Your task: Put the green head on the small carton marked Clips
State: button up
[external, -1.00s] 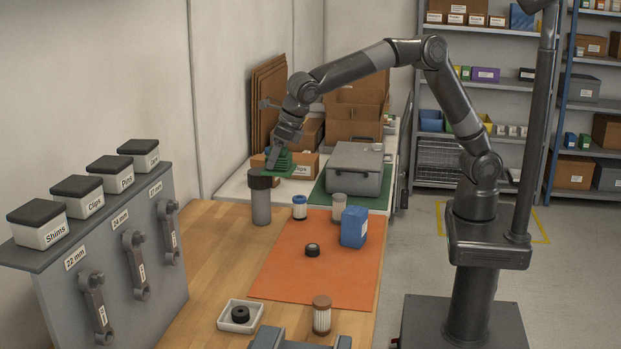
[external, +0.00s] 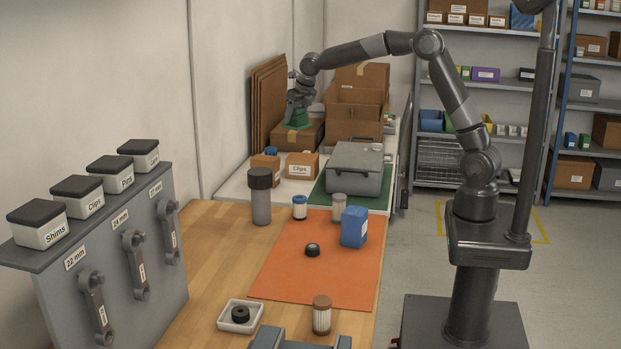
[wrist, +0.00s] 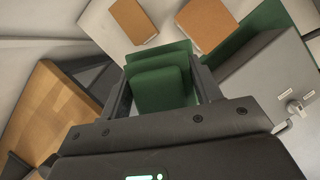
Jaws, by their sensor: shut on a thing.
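My gripper (external: 298,106) is shut on the green head (external: 297,118). It holds the head above the back table, above and behind the small carton marked Clips (external: 302,166). The Clips carton stands upright on the table, label to the front, with nothing on its top. In the wrist view the green head (wrist: 160,85) sits between my fingers, its broad flat side toward the camera. Two brown carton tops show beyond it there, but their labels cannot be read.
A small carton with blue items (external: 265,166) stands left of the Clips carton. A larger brown carton (external: 302,139) is behind it. A grey case (external: 354,169) on a green mat (external: 317,197) is to the right. A dark-capped grey cylinder (external: 261,200) stands in front.

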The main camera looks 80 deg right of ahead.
jog(key=s+d+m, duration=0.1)
jog(key=s+d, duration=0.2)
jog(key=d, duration=0.4)
jog(key=s+d+m+h, duration=0.1)
jog(key=s+d, duration=0.2)
jog(key=d, duration=0.4)
jog(key=s+d+m, duration=0.1)
jog(key=s+d, duration=0.1)
jog(key=d, duration=0.4)
send_over(299, 155)
jog(key=s+a, duration=0.1)
jog(key=shift+g, duration=0.3)
jog(key=f, duration=1.2)
jog(key=shift+s+a, duration=0.1)
jog(key=shift+a, duration=0.1)
jog(key=shift+f, duration=1.95)
jog(key=shift+f, duration=0.1)
jog(key=o, duration=1.4)
jog(key=shift+f, duration=0.1)
